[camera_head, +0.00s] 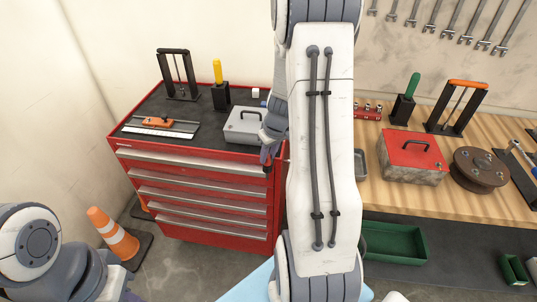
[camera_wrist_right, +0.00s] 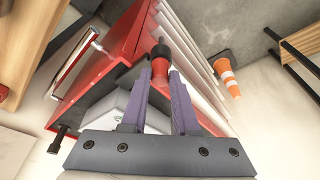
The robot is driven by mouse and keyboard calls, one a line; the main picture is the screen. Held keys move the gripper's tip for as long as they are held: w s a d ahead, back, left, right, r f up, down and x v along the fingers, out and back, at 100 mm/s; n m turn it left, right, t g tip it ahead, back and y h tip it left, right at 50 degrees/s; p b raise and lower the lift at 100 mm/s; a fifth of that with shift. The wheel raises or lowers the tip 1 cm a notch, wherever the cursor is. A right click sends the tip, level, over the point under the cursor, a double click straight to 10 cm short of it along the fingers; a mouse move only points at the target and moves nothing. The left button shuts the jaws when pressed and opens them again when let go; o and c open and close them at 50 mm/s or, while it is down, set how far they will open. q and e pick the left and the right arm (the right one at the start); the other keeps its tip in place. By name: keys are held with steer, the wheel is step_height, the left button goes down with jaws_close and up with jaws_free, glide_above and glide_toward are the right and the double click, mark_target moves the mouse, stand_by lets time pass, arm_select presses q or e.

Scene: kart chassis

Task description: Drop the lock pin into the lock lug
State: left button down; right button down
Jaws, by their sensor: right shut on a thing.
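My right gripper (camera_head: 267,153) hangs over the right front corner of the red tool cabinet, partly hidden by my arm in the head view. In the right wrist view my right gripper (camera_wrist_right: 161,80) has its two purple fingers shut on a small red piece with a black end, which appears to be the lock pin (camera_wrist_right: 160,62). The black end points away from the fingers. I cannot make out the lock lug in either view. My left arm shows at the lower left of the head view, but its fingers do not show.
The red cabinet (camera_head: 200,168) bears a grey box (camera_head: 244,126), a yellow-handled tool (camera_head: 218,72) and a black stand (camera_head: 177,70). A cone (camera_head: 112,236) stands at left. A workbench (camera_head: 440,202) with a red-lidded box (camera_head: 412,150) is at right. A light blue surface (camera_head: 245,284) shows below.

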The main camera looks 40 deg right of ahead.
steer(key=c, duration=0.6)
jaws_free()
steer(key=v, duration=1)
steer(key=shift+r, duration=0.25)
steer(key=s+a+r+n+g+y, duration=0.1)
steer(key=s+a+n+y, duration=0.2)
steer(key=a, duration=1.9)
steer(key=s+a+n+g+h, duration=0.1)
steer(key=s+a+n, duration=0.4)
steer(key=s+a, duration=0.6)
steer(key=s+g, duration=0.1)
steer(key=s, duration=0.3)
steer(key=shift+a+h, duration=0.3)
steer(key=shift+h, duration=0.1)
